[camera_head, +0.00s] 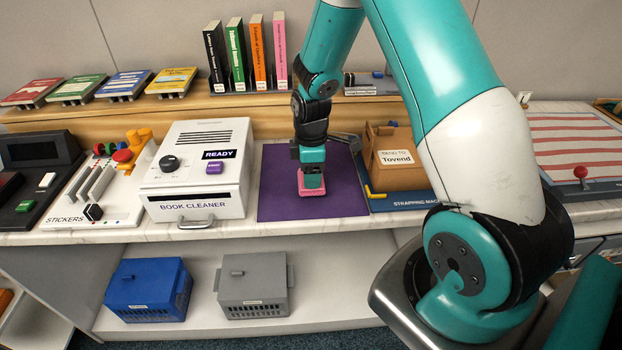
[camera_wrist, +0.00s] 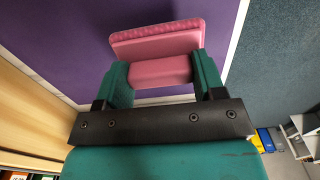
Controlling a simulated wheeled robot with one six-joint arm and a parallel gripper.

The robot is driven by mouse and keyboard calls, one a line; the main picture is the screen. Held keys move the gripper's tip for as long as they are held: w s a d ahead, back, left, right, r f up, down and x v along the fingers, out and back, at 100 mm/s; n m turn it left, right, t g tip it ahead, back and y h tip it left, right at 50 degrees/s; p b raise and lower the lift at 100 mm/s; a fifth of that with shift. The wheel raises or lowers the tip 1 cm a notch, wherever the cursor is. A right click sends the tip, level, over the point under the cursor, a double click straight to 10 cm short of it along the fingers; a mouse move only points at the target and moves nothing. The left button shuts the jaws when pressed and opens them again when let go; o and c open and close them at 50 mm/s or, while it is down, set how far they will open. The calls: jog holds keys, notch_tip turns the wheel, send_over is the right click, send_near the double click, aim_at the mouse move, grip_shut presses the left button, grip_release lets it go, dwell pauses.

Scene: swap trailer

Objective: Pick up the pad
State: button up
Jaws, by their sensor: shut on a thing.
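The pink pad (camera_head: 312,189) is at the purple mat (camera_head: 280,180) on the counter. My gripper (camera_head: 312,180) points down over the mat with the pad between its fingers. In the wrist view, the pad (camera_wrist: 158,48) has a raised middle part and a wider, textured edge. The green fingers of my gripper (camera_wrist: 160,75) are shut on the raised part from both sides. I cannot tell whether the pad touches the mat or is just above it.
The white book cleaner (camera_head: 197,175) stands left of the mat. A cardboard box (camera_head: 393,155) sits on the strapping machine to the right. Several upright books (camera_head: 245,55) stand on the shelf behind. Blue (camera_head: 148,290) and grey (camera_head: 253,285) bins are below the counter.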

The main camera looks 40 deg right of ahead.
notch_tip(320, 180, up, 17)
jog(key=shift+r+b, duration=0.15)
jog(key=shift+b, duration=0.2)
